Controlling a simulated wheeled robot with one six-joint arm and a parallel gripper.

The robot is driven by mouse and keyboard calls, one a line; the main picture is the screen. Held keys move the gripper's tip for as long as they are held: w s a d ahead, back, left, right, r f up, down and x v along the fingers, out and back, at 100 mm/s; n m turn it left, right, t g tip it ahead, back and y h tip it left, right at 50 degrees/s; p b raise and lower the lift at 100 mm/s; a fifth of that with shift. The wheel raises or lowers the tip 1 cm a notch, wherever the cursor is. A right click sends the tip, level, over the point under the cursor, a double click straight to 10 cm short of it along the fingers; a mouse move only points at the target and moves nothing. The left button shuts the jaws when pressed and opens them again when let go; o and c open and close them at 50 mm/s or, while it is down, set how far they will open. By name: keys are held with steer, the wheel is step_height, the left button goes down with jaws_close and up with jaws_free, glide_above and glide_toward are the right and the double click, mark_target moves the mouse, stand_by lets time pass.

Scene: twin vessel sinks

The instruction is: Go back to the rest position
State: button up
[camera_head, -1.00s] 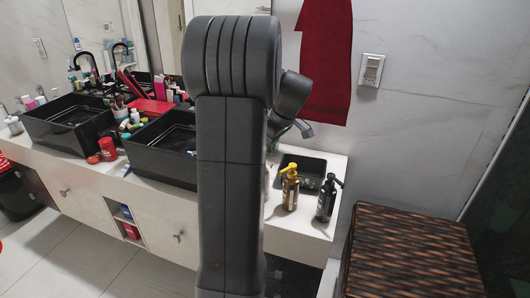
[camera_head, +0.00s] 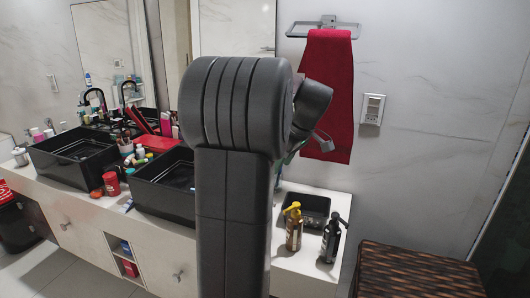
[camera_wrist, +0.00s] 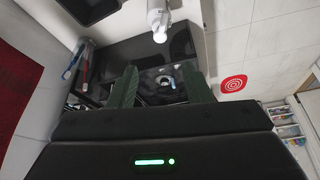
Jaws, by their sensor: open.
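My gripper (camera_wrist: 158,70) is open and empty in the wrist view, its two green fingers apart. Behind the fingers are a dark basin (camera_wrist: 182,42) and a white bottle or tube (camera_wrist: 158,20), with no visible contact. In the head view my upright dark arm covers the middle. My wrist part shows to its right, in front of the red towel (camera_head: 328,85), and the fingers are mostly hidden.
Two black vessel sinks (camera_head: 72,160) stand on the white counter (camera_head: 75,192) at left. A yellow-topped bottle (camera_head: 293,228) and a black pump bottle (camera_head: 330,240) stand by a small black tray (camera_head: 312,207). A woven brown box (camera_head: 415,275) is at lower right.

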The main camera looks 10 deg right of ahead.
steer(key=x, duration=1.4)
steer(key=shift+a+r, duration=0.1)
steer(key=shift+s+r, duration=0.1)
steer(key=v, duration=1.4)
steer(key=x, duration=1.4)
steer(key=shift+s+a+r+m+t+h+p, duration=0.15)
steer(key=shift+m+p, duration=0.1)
steer(key=shift+m, duration=0.3)
steer(key=shift+w+m+t+h+p, duration=0.15)
steer(key=shift+m+p, duration=0.1)
steer(key=shift+m, duration=0.3)
steer(key=m+p, duration=0.1)
steer(key=m, duration=0.1)
steer(key=m+h+p, duration=0.1)
steer(key=m, duration=0.1)
steer(key=shift+s+a+h, duration=0.1)
steer(key=shift+a+h, duration=0.1)
steer(key=shift+h, duration=0.1)
steer(key=shift+a+m+h+p, duration=0.15)
steer(key=shift+m+h+p, duration=0.4)
steer(key=shift+m, duration=1.45)
steer(key=shift+a+f+m+h+b, duration=0.1)
steer(key=shift+m+h+b, duration=0.2)
steer(key=shift+m, duration=0.3)
steer(key=shift+a+f+m+h+b, duration=0.1)
steer(key=shift+m+h+b, duration=0.15)
steer(key=shift+m, duration=0.35)
